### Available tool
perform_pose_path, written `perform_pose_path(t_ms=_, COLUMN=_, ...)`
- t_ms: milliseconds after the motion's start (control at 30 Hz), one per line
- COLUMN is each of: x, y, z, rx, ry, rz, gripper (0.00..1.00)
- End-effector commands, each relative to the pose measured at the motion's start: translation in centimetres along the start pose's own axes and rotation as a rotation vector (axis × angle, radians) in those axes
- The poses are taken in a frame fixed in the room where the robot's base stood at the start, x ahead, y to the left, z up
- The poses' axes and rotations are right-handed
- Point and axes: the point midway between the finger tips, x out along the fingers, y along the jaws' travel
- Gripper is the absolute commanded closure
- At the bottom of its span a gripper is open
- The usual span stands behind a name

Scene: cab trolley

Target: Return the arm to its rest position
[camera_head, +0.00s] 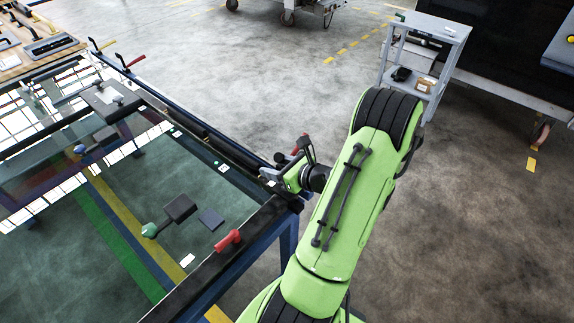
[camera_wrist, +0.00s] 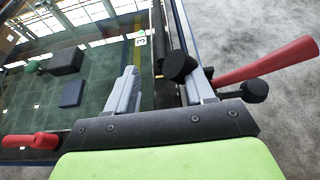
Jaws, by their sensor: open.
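My green arm (camera_head: 345,200) reaches from the bottom of the head view up to a bend, and its wrist points left toward the trolley. My gripper (camera_head: 272,177) is open at the near right edge of the trolley frame (camera_head: 215,139). In the wrist view my gripper (camera_wrist: 160,88) shows two grey fingers spread apart. The dark frame rail shows between and beyond them. I see nothing held. A red-handled clamp (camera_wrist: 270,62) with black round knobs is close beside the right finger. I cannot tell whether they touch.
A red handle (camera_head: 227,240) sits on the trolley's near edge. A dark block with a green knob (camera_head: 178,210) and a dark square pad (camera_head: 211,219) are on the glass. A grey cart (camera_head: 430,25) stands at the back right. Open floor lies between.

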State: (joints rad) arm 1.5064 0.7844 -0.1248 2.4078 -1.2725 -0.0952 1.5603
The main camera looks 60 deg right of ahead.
Motion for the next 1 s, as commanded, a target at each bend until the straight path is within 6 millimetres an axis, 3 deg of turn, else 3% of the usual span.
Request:
perform_pose_path(t_ms=100, x=-3.0, y=-0.1, z=0.3, rx=0.003, ry=-0.001, rz=-0.005, gripper=0.47)
perform_pose_path(t_ms=233, x=-4.8, y=0.0, z=0.1, rx=0.001, ry=0.0, rz=-0.001, gripper=0.47)
perform_pose_path(t_ms=700, x=-5.0, y=0.5, z=0.5, rx=-0.032, ry=0.007, rz=0.02, gripper=0.47)
perform_pose_path(t_ms=767, x=-4.3, y=1.9, z=1.6, rx=-0.126, ry=0.031, rz=0.076, gripper=0.47)
perform_pose_path(t_ms=900, x=-2.7, y=9.4, z=5.8, rx=-0.617, ry=0.124, rz=0.355, gripper=0.47)
perform_pose_path(t_ms=1000, x=-3.1, y=15.2, z=8.1, rx=-1.041, ry=0.167, rz=0.577, gripper=0.47)
